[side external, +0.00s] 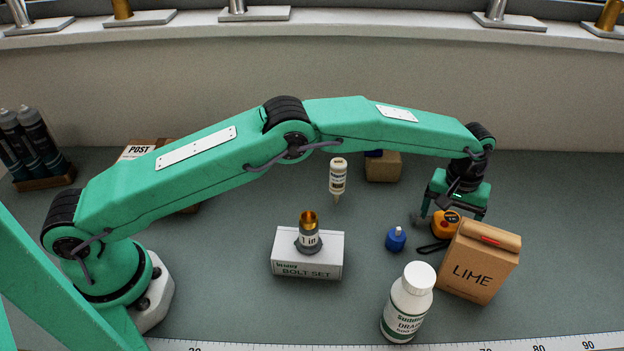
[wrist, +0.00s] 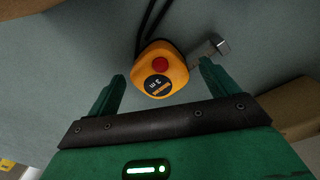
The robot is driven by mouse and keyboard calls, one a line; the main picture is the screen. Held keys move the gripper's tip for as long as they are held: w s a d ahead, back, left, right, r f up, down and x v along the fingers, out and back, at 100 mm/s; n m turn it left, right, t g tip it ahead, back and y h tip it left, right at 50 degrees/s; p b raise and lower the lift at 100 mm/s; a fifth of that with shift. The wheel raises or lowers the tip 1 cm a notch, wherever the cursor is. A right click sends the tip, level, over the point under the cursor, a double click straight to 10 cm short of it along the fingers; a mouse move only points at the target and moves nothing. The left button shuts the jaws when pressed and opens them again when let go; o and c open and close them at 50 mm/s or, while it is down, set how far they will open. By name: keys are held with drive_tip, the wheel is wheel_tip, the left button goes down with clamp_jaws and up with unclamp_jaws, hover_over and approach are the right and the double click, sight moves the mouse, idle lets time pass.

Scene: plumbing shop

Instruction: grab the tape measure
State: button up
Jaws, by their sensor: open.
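The tape measure (side external: 446,224) is orange-yellow with a black label. It sits on the grey-green counter behind the LIME box, which may hide part of it in the side view. In the wrist view the tape measure (wrist: 161,70) shows a red button, a black "3 m" label, a metal tab at its right and a dark strap. My gripper (side external: 452,215) is above the tape measure with its fingers pointing down. In the wrist view my gripper (wrist: 161,72) is open, one finger on each side of the tape measure, with visible gaps. Contact is not seen.
The LIME box (side external: 478,264) stands close in front of my gripper. A blue bottle (side external: 396,239) is to the left, and a white drain bottle (side external: 408,303) stands nearer the front. The bolt set box (side external: 308,263) carries a small brass-topped item. A brown box (side external: 383,168) is behind.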

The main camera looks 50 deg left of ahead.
sight(449, 219)
drive_tip(key=shift+r, duration=0.1)
drive_tip(key=c, duration=1.3)
drive_tip(key=shift+r, duration=5)
